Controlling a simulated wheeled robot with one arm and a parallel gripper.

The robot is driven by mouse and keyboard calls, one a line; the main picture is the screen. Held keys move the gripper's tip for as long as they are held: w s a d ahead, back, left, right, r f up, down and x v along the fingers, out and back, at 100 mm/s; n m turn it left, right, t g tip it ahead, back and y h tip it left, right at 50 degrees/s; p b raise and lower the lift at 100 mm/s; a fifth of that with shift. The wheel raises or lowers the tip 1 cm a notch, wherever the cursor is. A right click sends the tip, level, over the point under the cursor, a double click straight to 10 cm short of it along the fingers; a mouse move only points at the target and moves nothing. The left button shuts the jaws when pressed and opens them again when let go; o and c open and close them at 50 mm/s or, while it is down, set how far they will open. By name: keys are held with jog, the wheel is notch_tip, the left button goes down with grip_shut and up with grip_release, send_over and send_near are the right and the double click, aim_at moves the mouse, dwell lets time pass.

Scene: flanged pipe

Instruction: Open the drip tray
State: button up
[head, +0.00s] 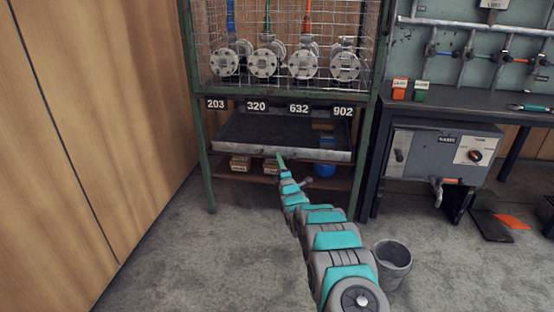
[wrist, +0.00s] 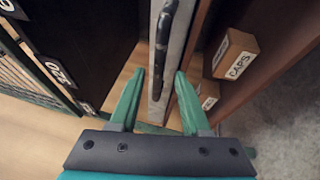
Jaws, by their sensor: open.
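The drip tray (head: 250,147) is a wide, dark, shallow tray with a grey metal front, set in the green rack under the number plates. In the wrist view its grey front (wrist: 178,45) runs as a narrow strip with a dark bar handle (wrist: 162,42) on it. My gripper (head: 281,158) is at the middle of the tray's front. It is open, with its teal fingers on either side of the strip and handle in the wrist view (wrist: 159,78). I cannot tell whether the fingers touch the handle. The arm hides part of the front in the head view.
Small boxes (head: 240,163), one marked CAPS (wrist: 235,55), and a blue object (head: 324,170) sit on the shelf below. A wire cage with flanged pipes (head: 263,64) stands above. A bucket (head: 392,262) stands on the floor at right. Floor in front is mostly clear.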

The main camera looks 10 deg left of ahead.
jog(key=shift+x, duration=1.3)
jog(key=shift+r, duration=0.1)
grip_shut()
dwell(0.6)
